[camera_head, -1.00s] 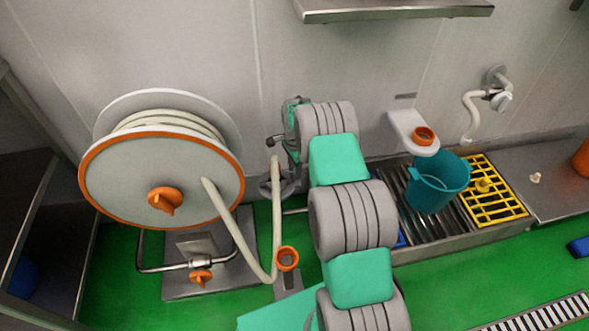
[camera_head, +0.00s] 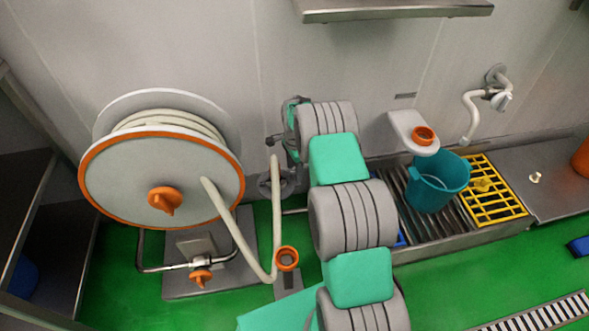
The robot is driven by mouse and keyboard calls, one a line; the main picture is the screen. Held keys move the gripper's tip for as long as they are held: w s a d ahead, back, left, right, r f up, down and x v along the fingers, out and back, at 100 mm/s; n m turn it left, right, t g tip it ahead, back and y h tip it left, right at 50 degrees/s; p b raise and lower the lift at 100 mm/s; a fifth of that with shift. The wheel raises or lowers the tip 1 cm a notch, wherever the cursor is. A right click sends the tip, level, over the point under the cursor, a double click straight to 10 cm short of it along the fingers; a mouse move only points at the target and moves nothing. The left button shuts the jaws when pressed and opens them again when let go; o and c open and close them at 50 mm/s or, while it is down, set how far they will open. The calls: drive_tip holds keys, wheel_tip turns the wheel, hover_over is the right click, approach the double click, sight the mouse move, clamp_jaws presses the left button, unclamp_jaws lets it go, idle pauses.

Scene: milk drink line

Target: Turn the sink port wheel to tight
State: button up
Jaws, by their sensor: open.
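A dark grey handwheel (camera_head: 277,183) shows low by the wall, just left of my arm and partly behind the pale hose. I take it for the sink port wheel, but no marking for tight can be read. My gripper (camera_head: 279,141) is at the far end of my arm, above the handwheel, and looks apart from it. It is open and its jaws are small and partly hidden by my wrist. Nothing shows between them.
A hose reel (camera_head: 125,180) with orange knobs stands at left. The hose hangs to an orange ring holder (camera_head: 287,258). At right, a slatted sink (camera_head: 450,220) holds a teal bucket (camera_head: 420,190) and yellow grate (camera_head: 505,205). A steel shelf (camera_head: 395,12) hangs above.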

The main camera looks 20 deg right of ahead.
wheel_tip(320, 180, up, 8)
drive_tip(key=shift+f+p, duration=0.1)
drive_tip(key=shift+p, duration=1.1)
